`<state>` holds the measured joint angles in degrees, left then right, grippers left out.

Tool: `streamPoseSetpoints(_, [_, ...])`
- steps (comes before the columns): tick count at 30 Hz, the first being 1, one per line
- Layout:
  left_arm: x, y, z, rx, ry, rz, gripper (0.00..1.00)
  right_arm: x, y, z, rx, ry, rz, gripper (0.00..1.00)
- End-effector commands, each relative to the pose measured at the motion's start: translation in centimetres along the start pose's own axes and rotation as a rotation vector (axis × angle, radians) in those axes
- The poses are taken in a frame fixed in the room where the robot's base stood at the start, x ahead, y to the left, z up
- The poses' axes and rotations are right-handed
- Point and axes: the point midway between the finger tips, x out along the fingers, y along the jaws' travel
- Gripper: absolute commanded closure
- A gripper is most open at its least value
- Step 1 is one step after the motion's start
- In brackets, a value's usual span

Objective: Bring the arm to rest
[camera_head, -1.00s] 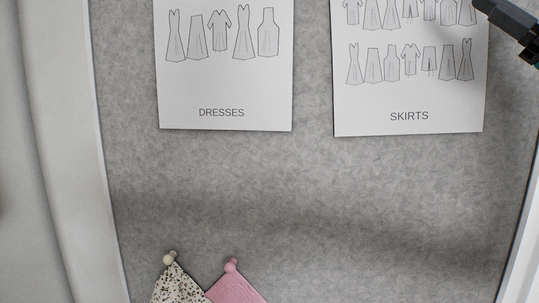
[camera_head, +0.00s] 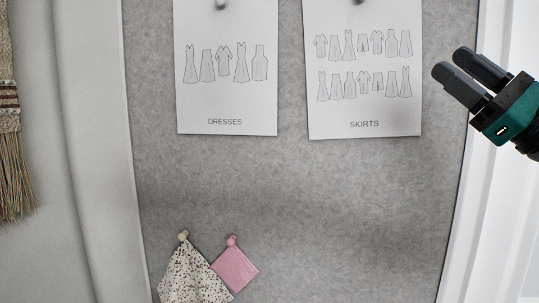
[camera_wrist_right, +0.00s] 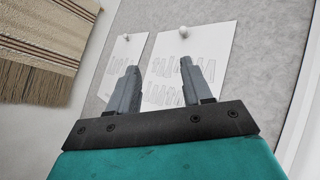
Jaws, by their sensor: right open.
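My right gripper (camera_head: 465,74) is at the right of the head view, in front of the board's right edge and the white frame. Its two dark grey fingers point up and left, apart, with nothing between them. In the right wrist view my right gripper (camera_wrist_right: 160,82) shows its fingers spread, with the pinned sheets beyond them. My left gripper is in neither view.
A grey felt board (camera_head: 300,195) holds a DRESSES sheet (camera_head: 225,100) and a SKIRTS sheet (camera_head: 365,105). A speckled cloth (camera_head: 190,278) and a pink cloth (camera_head: 236,266) hang from pins below. A fringed woven hanging (camera_head: 12,150) is at the far left.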

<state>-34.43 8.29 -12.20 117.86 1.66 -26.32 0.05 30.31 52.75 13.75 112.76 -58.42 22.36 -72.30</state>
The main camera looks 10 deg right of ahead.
Motion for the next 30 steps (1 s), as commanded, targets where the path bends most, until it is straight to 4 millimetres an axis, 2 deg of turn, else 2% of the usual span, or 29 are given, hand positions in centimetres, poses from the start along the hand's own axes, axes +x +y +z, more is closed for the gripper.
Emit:
streamPoseSetpoints(1, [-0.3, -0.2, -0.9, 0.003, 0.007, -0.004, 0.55, -0.1, 0.7, -2.5, 0.17, 0.019, -0.023, 0.5])
streamPoseSetpoints(5, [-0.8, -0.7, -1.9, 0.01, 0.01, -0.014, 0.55, -2.0, 3.2, -9.2, 0.649, 0.065, -0.13, 0.5])
streamPoseSetpoints(8, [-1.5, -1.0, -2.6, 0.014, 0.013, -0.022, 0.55, -4.8, 6.3, -15.0, 1.073, 0.109, -0.275, 0.5])
streamPoseSetpoints(9, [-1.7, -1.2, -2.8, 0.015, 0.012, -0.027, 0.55, -6.3, 7.9, -17.3, 1.242, 0.124, -0.35, 0.5])
streamPoseSetpoints(12, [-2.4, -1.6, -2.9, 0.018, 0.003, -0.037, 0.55, -10.5, 12.2, -22.0, 1.63, 0.15, -0.562, 0.5])
streamPoseSetpoints(14, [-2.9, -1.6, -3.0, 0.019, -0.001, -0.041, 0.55, -13.3, 15.2, -24.2, 1.838, 0.156, -0.707, 0.5])
streamPoseSetpoints(15, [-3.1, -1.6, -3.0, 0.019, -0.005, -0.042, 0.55, -15.2, 17.3, -25.5, 1.968, 0.156, -0.811, 0.5])
streamPoseSetpoints(17, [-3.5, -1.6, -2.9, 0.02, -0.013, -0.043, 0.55, -18.2, 20.5, -26.9, 2.145, 0.146, -0.976, 0.5])
streamPoseSetpoints(18, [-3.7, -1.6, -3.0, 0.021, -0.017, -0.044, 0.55, -20.1, 22.9, -27.5, 2.253, 0.135, -1.095, 0.5])
streamPoseSetpoints(23, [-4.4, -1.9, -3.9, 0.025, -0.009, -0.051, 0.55, -27.5, 32.1, -27.9, 2.582, 0.036, -1.602, 0.5])
streamPoseSetpoints(24, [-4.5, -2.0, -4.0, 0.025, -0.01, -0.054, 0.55, -29.0, 34.1, -27.5, -2.622, 0.0, 1.718, 0.5])
streamPoseSetpoints(27, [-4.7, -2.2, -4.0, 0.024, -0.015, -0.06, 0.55, -31.9, 38.4, -26.4, -2.353, 0.079, 1.724, 0.5])
streamPoseSetpoints(30, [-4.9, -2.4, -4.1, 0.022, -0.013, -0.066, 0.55, -33.7, 41.2, -25.4, -2.178, 0.13, 1.723, 0.5])
